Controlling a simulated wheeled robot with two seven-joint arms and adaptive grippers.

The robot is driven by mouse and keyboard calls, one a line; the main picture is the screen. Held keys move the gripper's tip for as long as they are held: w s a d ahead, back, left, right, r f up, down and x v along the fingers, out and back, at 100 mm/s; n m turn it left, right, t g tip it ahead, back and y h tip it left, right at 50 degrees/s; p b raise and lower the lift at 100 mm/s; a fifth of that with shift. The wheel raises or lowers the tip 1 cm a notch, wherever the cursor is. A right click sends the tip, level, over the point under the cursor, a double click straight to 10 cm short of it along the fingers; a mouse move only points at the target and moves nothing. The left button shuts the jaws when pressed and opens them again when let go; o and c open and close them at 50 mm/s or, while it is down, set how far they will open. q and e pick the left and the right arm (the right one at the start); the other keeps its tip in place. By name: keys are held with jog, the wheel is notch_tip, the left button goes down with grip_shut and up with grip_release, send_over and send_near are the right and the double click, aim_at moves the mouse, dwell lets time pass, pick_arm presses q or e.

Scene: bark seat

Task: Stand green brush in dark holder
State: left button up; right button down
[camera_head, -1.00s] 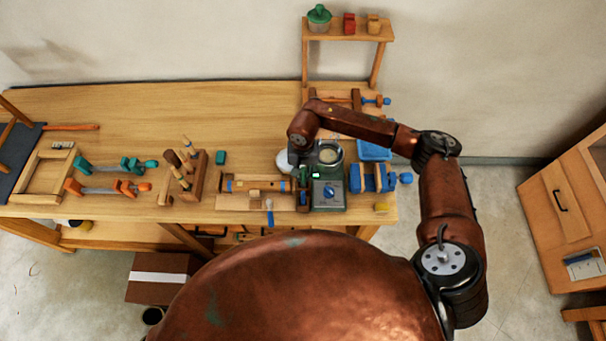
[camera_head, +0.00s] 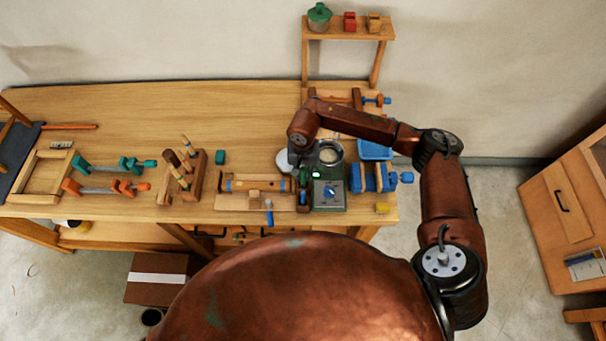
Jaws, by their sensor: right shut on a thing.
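My right gripper (camera_head: 299,174) points down over the bench, just left of the grey-green box with a blue knob. It is shut on a thin, dark green piece (camera_head: 304,178), apparently the green brush. The arm and jaws hide most of it, and its tilt cannot be told. A small dark upright piece (camera_head: 303,198) stands just below the gripper; I cannot tell whether it is the dark holder. A brown rack (camera_head: 198,172) with wooden-handled tools stands further left. My left gripper is not in view.
The grey-green box (camera_head: 329,193) and a round metal pot (camera_head: 329,153) crowd the gripper's right. A blue clamp (camera_head: 381,178) and blue tray (camera_head: 375,151) lie further right. A wooden jig (camera_head: 250,200) lies left.

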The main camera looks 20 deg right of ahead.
aim_at(303, 169)
jog(key=shift+f+b, duration=0.3)
jog(key=c, duration=1.8)
grip_release()
jog(key=o, duration=0.3)
jog(key=shift+r, duration=0.15)
jog(key=shift+r+p, duration=0.95)
jog(key=shift+r, duration=2.5)
